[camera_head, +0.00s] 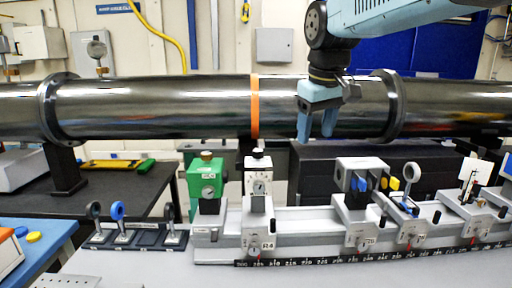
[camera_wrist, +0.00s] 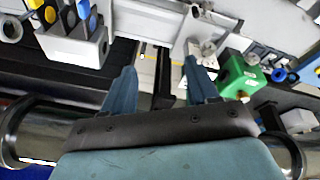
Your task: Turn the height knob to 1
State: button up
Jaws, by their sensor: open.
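My gripper (camera_head: 315,128) hangs open and empty in front of the big metal pipe, above the rail and right of the white stage. In the wrist view its two fingers (camera_wrist: 160,70) are spread apart with nothing held between them. The white stage (camera_head: 258,172) has a dark-topped knob (camera_head: 258,152) and a round dial (camera_head: 259,187) on its front. A green stage (camera_head: 206,182) with a similar dial stands to its left. Further dials sit low on the rail carriers. I cannot tell which is the height knob; its marks are too small to read.
The metal pipe (camera_head: 180,105) runs across behind my gripper. The grey rail (camera_head: 310,220) carries several mounts, including a grey block (camera_head: 361,182). Small lens holders stand in a dark tray (camera_head: 148,239) at left. The pale bench in front is mostly clear.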

aim_at(258, 150)
jog(key=w+a+r+n+g, duration=0.2)
jog(key=w+a+n, duration=0.1)
jog(key=w+a, duration=0.35)
jog(key=w+a+r+n+g, duration=0.1)
jog(key=w+a+r+n, duration=0.15)
jog(key=w+a, duration=0.35)
jog(key=f, duration=0.9)
jog(key=w+f, duration=0.1)
jog(key=f, duration=0.3)
jog(key=shift+d+f, duration=0.2)
jog(key=shift+d, duration=0.2)
jog(key=c, duration=1)
jog(key=shift+c, duration=0.2)
